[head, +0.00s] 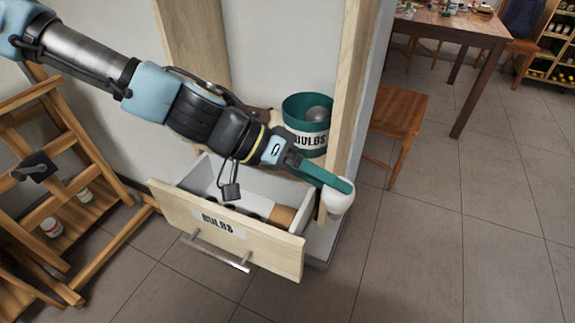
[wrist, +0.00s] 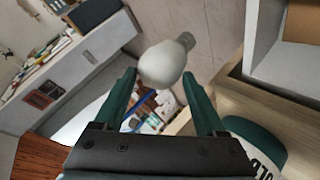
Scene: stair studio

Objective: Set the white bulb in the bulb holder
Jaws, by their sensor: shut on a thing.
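My gripper (head: 330,183) is shut on the white bulb (head: 341,200), which hangs at the fingertips just right of the open drawer, by the wooden post. In the wrist view the bulb (wrist: 162,63) sits between the teal fingers of my gripper (wrist: 160,75), its round end towards the camera and its grey base pointing up and right. A green tub (head: 307,105) labelled BULBS stands behind my gripper with a grey rounded thing inside. The open drawer (head: 225,228) also bears a BULBS label. I cannot tell for certain which is the bulb holder.
The drawer holds a tan cylinder (head: 283,216) and several dark round things, partly hidden by my arm. A wooden post (head: 352,80) rises beside the tub. A wooden rack (head: 60,185) is at left, a chair (head: 398,120) at right. The tiled floor (head: 460,230) at right is clear.

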